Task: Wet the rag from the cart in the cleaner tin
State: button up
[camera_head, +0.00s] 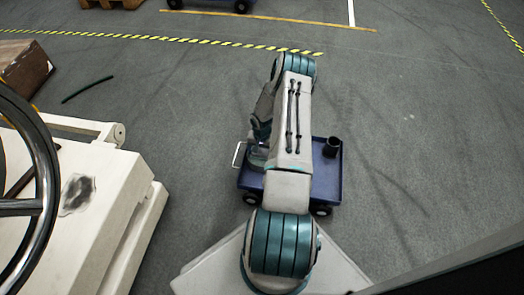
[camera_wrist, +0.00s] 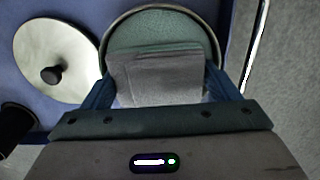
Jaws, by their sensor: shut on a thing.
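The grey folded rag (camera_wrist: 155,75) is between the two blue fingers of my gripper (camera_wrist: 162,88) in the wrist view. My gripper is shut on it. The round cleaner tin (camera_wrist: 150,17) is open, with a greenish inside, and the rag is over its mouth and covers the near part of it. I cannot tell whether the rag touches the liquid. The blue cart (camera_head: 327,180) stands on the floor in the head view, where my arm hides much of it, the rag and my gripper.
A pale round lid with a black knob (camera_wrist: 82,45) lies left of the tin. A black cup (camera_head: 331,147) stands on the cart; it also shows in the wrist view (camera_wrist: 15,122). A white machine (camera_head: 95,190) with a handwheel (camera_head: 49,190) is at the left. The floor to the right is clear.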

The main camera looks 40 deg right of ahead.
aim_at(262, 151)
dwell(0.4)
jog(key=shift+r+p, duration=2.2)
jog(key=shift+r, duration=1.3)
